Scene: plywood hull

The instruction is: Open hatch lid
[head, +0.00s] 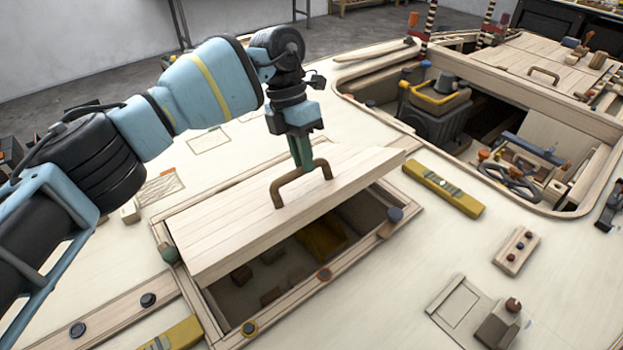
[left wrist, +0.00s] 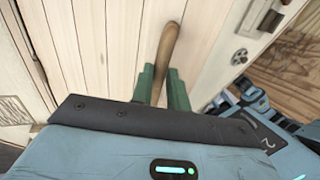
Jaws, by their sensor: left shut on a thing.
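The hatch lid (head: 270,215) is a pale plank panel, tilted up over the hatch frame (head: 285,318), its near edge raised above the opening. A brown handle (head: 322,167) stands on the lid. My left gripper (head: 305,172), with green fingers, is shut on the handle. In the left wrist view the handle (left wrist: 168,50) runs up from between the green fingers (left wrist: 163,88), with the lid's planks (left wrist: 100,40) behind it. Under the lid the open compartment (head: 300,260) shows dark blocks and a yellow item. My right gripper is not in view.
A larger open cockpit (head: 500,130) with a black and yellow unit (head: 437,100) lies at the back right. A yellow level (head: 443,188) lies right of the hatch. A block with knobs (head: 517,250) and a small box (head: 497,328) sit on the right deck.

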